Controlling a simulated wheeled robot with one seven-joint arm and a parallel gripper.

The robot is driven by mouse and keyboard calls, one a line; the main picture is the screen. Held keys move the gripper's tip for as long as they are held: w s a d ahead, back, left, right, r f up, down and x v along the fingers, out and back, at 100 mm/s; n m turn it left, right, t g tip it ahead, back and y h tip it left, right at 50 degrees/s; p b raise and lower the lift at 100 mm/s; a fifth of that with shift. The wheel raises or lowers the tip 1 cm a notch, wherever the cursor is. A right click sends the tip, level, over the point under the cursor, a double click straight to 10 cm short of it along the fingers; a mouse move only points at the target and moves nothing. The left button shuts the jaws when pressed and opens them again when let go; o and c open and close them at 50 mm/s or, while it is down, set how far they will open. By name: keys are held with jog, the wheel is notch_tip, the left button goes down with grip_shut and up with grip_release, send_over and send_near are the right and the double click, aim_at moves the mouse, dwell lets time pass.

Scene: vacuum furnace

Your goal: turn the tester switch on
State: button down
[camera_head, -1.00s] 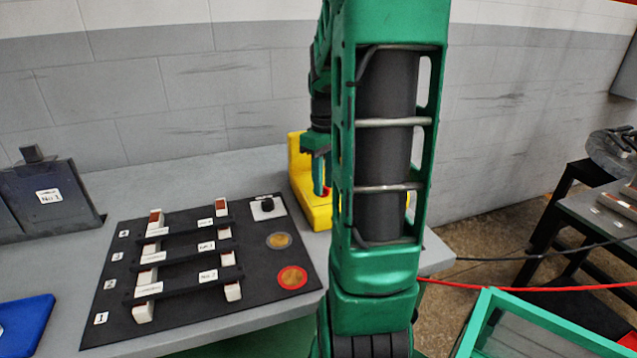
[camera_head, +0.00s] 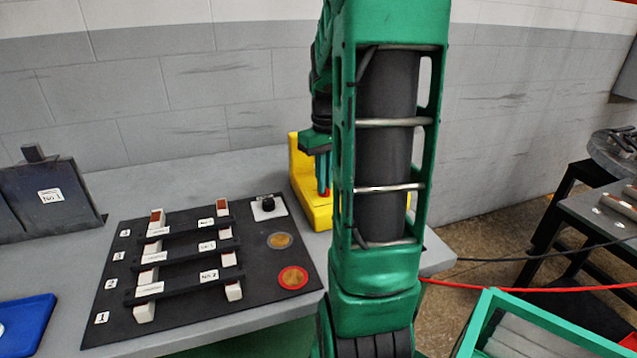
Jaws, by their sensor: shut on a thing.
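A yellow device (camera_head: 302,185), which looks like the tester, stands at the back right of the grey table, partly hidden behind my arm. My gripper (camera_head: 324,185) is pointed down in front of it. Its fingers are shut on a small red part, which shows between and below the fingertips. I take this red part for the switch, but it is too small and too covered to read its position. A black knob on a white plate (camera_head: 257,213) sits apart, left of the yellow device, on the black board.
The black board (camera_head: 215,309) carries several labelled bars on white blocks and two round discs. A dark No.1 plate (camera_head: 62,225) and a blue tray (camera_head: 22,328) are at the left. A teal-framed box (camera_head: 560,328) is at the lower right.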

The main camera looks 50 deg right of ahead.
jog(key=m, duration=0.4)
jog(key=shift+w+a+m, duration=0.15)
jog(key=shift+a+m, duration=0.1)
jog(key=shift+m, duration=0.05)
jog(key=shift+a+m, duration=0.1)
jog(key=shift+m, duration=1.9)
jog(key=shift+w, duration=0.1)
jog(key=c, duration=2)
grip_release()
jog(key=shift+o, duration=0.7)
